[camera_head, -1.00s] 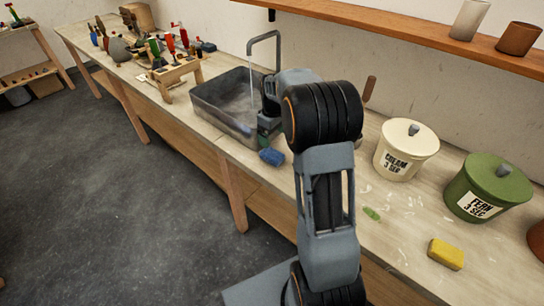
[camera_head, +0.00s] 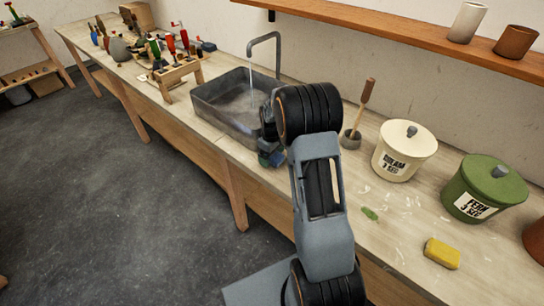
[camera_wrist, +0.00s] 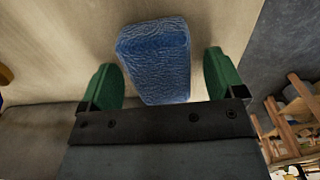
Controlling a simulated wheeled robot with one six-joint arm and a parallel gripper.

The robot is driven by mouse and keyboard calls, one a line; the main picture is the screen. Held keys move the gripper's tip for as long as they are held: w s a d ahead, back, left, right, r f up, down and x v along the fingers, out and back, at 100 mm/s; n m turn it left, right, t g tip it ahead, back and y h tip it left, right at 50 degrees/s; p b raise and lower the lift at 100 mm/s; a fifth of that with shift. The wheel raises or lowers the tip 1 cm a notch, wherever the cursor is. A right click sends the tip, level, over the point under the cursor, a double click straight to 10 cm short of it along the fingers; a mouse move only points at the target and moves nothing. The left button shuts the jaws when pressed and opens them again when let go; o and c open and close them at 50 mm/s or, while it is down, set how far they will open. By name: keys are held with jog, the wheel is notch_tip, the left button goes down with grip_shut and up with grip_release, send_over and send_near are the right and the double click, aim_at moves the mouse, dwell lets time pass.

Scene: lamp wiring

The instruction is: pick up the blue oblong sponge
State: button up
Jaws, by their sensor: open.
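The blue oblong sponge (camera_wrist: 157,58) lies on the pale bench top in the wrist view, its textured top facing the camera. My gripper (camera_wrist: 164,76) is open, with one green finger on each side of the sponge. The near part of the sponge lies between the fingers, and the far part extends past them. I see a small gap at the right finger; the left finger is very close to the sponge. In the head view my gripper (camera_head: 269,157) is low at the bench's front edge, by the sink, and mostly hides the sponge.
The grey sink (camera_head: 225,112) with running water is just left of my gripper. A yellow sponge (camera_head: 442,253) lies near the front edge.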

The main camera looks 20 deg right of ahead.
jog(key=c, duration=1)
jog(key=shift+r, duration=0.15)
jog(key=shift+r, duration=0.5)
jog(key=s+a+r+b, duration=0.3)
jog(key=s+a+r, duration=0.3)
jog(key=a+r, duration=0.5)
jog(key=shift+s+a+r, duration=0.35)
jog(key=shift+a+r, duration=0.05)
jog(key=shift+a, duration=0.3)
